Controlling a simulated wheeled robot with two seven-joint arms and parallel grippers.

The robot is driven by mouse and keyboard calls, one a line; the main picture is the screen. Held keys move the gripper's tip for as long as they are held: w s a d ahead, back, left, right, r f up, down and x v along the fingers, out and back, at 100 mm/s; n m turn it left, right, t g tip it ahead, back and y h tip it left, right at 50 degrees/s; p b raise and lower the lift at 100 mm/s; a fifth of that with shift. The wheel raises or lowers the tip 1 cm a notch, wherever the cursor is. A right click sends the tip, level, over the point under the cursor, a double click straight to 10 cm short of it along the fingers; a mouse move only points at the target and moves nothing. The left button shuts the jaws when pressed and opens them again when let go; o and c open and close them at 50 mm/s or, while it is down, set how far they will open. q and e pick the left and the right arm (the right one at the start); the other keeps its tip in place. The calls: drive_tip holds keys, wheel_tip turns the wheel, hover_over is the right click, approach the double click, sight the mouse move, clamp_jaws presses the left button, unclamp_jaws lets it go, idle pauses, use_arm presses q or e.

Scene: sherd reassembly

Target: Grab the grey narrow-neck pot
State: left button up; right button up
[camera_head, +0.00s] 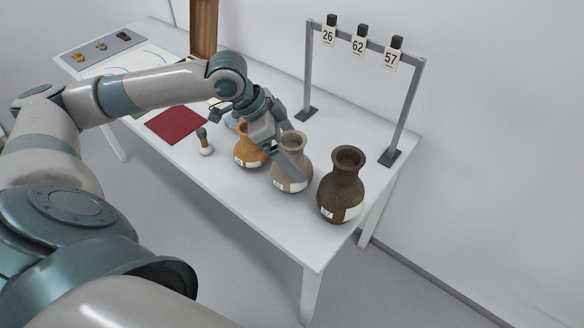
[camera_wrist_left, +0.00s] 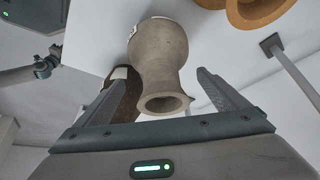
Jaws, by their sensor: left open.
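The grey narrow-neck pot (camera_head: 300,179) stands upright on the table between an orange pot and a dark brown pot, a white label low on its side. The jaws are open; I cannot tell whether either finger touches the pot.
The dark brown pot (camera_head: 342,187) stands close on the right, the orange pot (camera_head: 245,154) close on the left. A metal frame with number tags (camera_head: 358,45) rises behind. A small brush-like tool (camera_head: 204,143) and a red mat (camera_head: 176,124) lie left. The table's front edge is clear.

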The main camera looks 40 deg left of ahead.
sight(300, 162)
use_arm(q)
drive_tip(key=shift+a+x, duration=0.15)
drive_tip(key=shift+x, duration=1)
drive_tip(key=shift+a+x, duration=0.1)
drive_tip(key=shift+x, duration=1)
drive_tip(key=shift+s+f, duration=0.1)
drive_tip(key=shift+f, duration=0.05)
drive_tip(key=shift+c, duration=0.3)
drive_tip(key=c, duration=2.1)
